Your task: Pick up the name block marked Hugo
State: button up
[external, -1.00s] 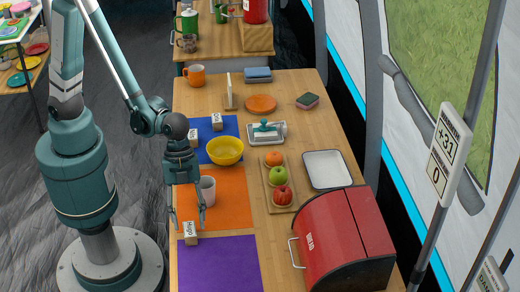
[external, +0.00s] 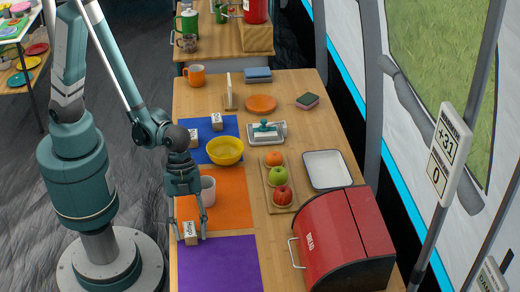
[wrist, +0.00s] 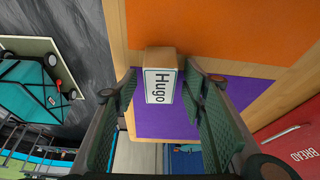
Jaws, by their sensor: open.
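The name block marked Hugo (external: 191,232) is a small wooden block with a white label. It stands near the left edge of the table, by the border of the orange mat (external: 235,200) and the purple mat (external: 217,265). It also shows in the wrist view (wrist: 160,84), its label facing the camera. My gripper (external: 190,236) is open, with one finger on each side of the block. In the wrist view my gripper (wrist: 165,100) has the block between its two fingers, with a gap visible on the right. Contact on the left is unclear.
A white cup (external: 208,190) stands on the orange mat close behind my gripper. Two other name blocks (external: 216,122) (external: 193,138) and a yellow bowl (external: 225,150) are on the blue mat. A red bread box (external: 335,240) is at the right front.

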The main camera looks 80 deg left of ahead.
aim_at(189, 229)
jog(key=c, duration=1)
jog(key=shift+r, duration=0.15)
jog(key=shift+r+p, duration=1.55)
jog(key=shift+r, duration=3.3)
